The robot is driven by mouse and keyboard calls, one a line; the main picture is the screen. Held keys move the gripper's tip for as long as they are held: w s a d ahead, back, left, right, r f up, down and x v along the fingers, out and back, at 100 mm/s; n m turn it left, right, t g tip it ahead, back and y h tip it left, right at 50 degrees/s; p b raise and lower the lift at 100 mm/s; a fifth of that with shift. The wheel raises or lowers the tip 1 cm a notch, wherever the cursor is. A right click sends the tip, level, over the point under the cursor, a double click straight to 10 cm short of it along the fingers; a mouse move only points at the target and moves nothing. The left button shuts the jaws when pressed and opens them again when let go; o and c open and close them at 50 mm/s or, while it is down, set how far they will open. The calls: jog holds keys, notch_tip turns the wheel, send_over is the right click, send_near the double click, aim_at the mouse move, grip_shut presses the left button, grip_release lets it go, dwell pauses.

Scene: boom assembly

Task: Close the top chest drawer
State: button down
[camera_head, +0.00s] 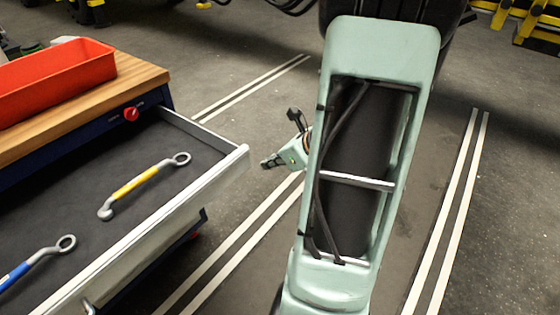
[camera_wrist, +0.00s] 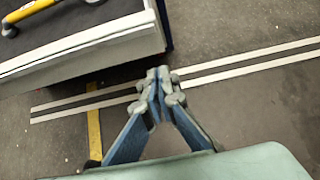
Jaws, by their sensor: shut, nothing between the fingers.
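The top chest drawer (camera_head: 190,196) stands pulled out from the blue chest at the left of the head view, with a pale front panel and a dark lined floor. In the wrist view the drawer front (camera_wrist: 90,50) runs across the upper left. My gripper (camera_head: 268,163) is in front of the drawer, just right of the front panel's far corner, and apart from it in the head view. In the wrist view my gripper (camera_wrist: 158,78) has its fingertips together with nothing between them, close to the drawer's right corner. Most of my gripper is small or hidden behind my arm in the head view.
A yellow-handled wrench (camera_head: 140,187) and a blue-handled wrench (camera_head: 35,262) lie in the drawer. A red bin (camera_head: 55,78) sits on the wooden chest top (camera_head: 140,78). The floor right of the drawer, marked with white double lines (camera_head: 465,180), is clear.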

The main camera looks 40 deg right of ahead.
aim_at(248, 161)
jog(key=w, duration=0.1)
jog(key=w+a, duration=0.1)
jog(key=w, duration=0.1)
jog(key=w+f, duration=0.1)
jog(key=w, duration=0.1)
jog(key=shift+a, duration=0.15)
